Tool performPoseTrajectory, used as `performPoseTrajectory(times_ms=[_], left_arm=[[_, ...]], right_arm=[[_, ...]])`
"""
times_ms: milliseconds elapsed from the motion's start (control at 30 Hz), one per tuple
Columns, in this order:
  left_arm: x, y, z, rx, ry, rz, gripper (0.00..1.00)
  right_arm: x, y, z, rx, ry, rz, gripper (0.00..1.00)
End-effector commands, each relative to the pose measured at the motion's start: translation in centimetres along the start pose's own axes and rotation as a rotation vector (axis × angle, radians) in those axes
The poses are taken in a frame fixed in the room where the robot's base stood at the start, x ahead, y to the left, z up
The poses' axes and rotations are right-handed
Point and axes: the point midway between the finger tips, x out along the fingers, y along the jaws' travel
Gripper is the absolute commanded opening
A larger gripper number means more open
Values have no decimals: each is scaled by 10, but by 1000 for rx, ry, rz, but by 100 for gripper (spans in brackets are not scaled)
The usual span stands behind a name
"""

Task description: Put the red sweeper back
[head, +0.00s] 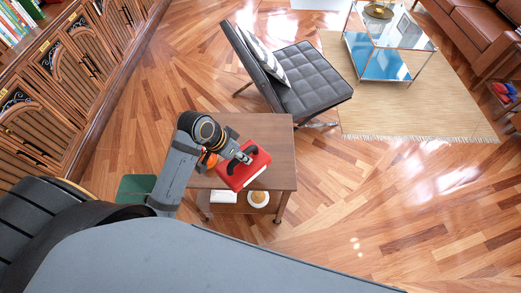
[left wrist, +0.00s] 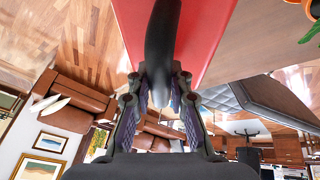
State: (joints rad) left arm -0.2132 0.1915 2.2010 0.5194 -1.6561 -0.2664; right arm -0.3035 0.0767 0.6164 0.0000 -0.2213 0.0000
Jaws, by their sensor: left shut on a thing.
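The red sweeper (head: 238,176) is a red box with a black handle, over the right part of the small wooden side table (head: 277,140) in the head view. My left gripper (head: 243,158) comes down on it from the left and is shut on its handle. In the left wrist view the two fingers of my gripper (left wrist: 160,97) close around the black handle (left wrist: 162,40), with the red body (left wrist: 205,30) behind it. I cannot tell whether the sweeper touches the table top. My right gripper is not in view.
A black tufted chair (head: 305,85) stands just behind the table. A white bowl (head: 258,198) sits on the table's lower shelf. Wooden cabinets (head: 50,110) line the left. A glass table (head: 385,50) stands on a rug. The floor at right is clear.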

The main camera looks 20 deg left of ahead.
Motion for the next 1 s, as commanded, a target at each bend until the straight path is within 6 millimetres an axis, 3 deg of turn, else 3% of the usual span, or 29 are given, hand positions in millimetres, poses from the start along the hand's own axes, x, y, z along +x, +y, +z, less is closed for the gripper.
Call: performPoseTrajectory(times_ms=[100,167,267,400,533,700,800,1000], left_arm=[[21,-12,-30,-4,5,4,0],[33,-19,-42,-2,5,3,0],[59,-30,-54,-1,1,2,0],[90,-43,-64,1,2,0,0],[106,-49,-67,2,3,-1,0],[110,-51,-69,1,4,-2,0],[124,-54,-65,-1,-1,0,0],[141,-58,-57,1,2,-2,0]], right_arm=[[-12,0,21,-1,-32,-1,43],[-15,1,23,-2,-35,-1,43],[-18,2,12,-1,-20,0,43],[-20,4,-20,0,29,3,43],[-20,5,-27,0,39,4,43],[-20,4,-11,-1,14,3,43],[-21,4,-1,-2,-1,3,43],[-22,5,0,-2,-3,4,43]])
